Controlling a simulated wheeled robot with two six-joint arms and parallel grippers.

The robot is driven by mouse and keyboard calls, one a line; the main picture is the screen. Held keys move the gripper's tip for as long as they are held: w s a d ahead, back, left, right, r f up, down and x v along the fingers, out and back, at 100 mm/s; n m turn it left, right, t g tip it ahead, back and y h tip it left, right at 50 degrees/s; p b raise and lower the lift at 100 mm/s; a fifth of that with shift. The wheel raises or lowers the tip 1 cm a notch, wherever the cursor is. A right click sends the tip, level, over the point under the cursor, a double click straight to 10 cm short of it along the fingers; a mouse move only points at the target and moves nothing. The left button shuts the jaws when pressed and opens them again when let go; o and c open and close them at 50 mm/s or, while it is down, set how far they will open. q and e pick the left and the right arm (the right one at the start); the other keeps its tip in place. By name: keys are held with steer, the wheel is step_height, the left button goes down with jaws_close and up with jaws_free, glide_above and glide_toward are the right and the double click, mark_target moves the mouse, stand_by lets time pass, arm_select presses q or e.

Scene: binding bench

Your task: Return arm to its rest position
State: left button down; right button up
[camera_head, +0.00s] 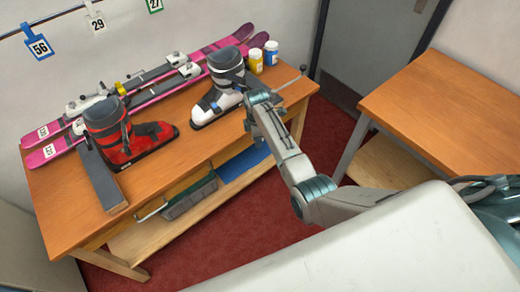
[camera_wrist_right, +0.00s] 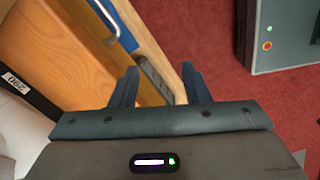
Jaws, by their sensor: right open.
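My right arm reaches from the lower right to the front edge of the wooden bench (camera_head: 70,205). Its wrist end with the right gripper (camera_head: 262,98) is beside the white and grey ski boot, and the fingers are not clear there. In the right wrist view the right gripper (camera_wrist_right: 160,88) is open, with its two dark fingers apart and nothing between them. Below them are the bench's wood, a grey item and red carpet. My left gripper is in neither view.
On the bench are a red and black boot (camera_head: 125,140), a white and grey boot (camera_head: 213,98), pink skis (camera_head: 150,95), a grey bar (camera_head: 98,175), a yellow jar (camera_head: 256,62) and a blue jar (camera_head: 271,53). Another table (camera_head: 450,110) stands right. Red carpet (camera_head: 250,222) lies between.

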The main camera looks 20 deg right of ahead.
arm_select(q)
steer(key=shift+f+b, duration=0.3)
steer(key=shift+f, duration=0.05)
arm_select(e)
steer(key=shift+m, duration=0.5)
steer(key=shift+s+d+f, duration=0.1)
steer(key=shift+s+f, duration=0.25)
steer(key=shift+f, duration=0.5)
steer(key=shift+s+d+f, duration=0.1)
steer(key=shift+s+f, duration=0.3)
steer(key=shift+f, duration=0.4)
steer(key=shift+s+f, duration=0.35)
steer(key=shift+f, duration=0.5)
